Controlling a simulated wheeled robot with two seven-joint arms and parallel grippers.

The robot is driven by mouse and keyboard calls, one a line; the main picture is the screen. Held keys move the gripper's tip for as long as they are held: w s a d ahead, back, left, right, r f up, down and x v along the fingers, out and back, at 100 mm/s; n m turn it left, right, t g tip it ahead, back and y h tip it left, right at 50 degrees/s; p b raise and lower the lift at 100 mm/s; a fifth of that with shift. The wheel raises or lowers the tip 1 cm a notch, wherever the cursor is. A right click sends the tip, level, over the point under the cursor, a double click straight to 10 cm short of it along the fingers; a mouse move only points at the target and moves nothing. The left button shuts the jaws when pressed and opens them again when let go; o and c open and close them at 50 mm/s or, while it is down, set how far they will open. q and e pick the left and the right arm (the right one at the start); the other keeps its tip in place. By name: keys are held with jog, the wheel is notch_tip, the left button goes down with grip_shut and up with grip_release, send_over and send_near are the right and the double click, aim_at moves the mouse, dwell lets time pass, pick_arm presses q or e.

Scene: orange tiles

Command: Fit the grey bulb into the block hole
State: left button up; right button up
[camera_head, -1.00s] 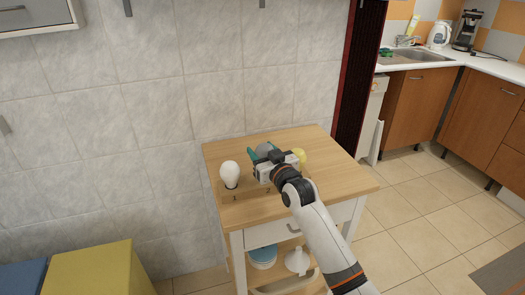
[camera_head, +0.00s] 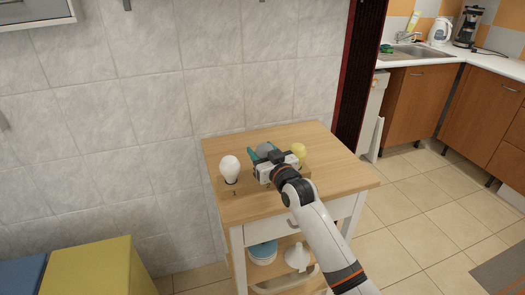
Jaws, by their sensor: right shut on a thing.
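The grey bulb (camera_head: 264,149) shows between the teal fingers of my right gripper (camera_head: 265,153), which is shut on it. The gripper is over the middle of the wooden block (camera_head: 213,180), near the hole marked 2. My gripper hides the bulb's lower part and that hole, so I cannot tell whether the bulb is in it. A white bulb (camera_head: 230,168) stands upright in the block at the left, by the mark 1. A yellow bulb (camera_head: 299,151) stands at the block's right end, partly hidden by my gripper. My left gripper is not in view.
The block stands on a small wooden-topped cart (camera_head: 335,171). Blue-and-white dishes (camera_head: 262,253) and a white funnel-like thing (camera_head: 298,257) are on its lower shelf. A tiled wall rises behind it. The cart top is clear to the right.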

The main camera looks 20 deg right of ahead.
jog(key=shift+f+b, duration=0.5)
jog(key=shift+f, duration=0.5)
jog(key=o, duration=1)
jog(key=shift+o, duration=0.2)
jog(key=s, duration=0.4)
jog(key=s+d, duration=0.1)
jog(key=s, duration=0.3)
jog(key=s+d, duration=0.1)
jog(key=s, duration=0.3)
jog(key=shift+w, duration=0.1)
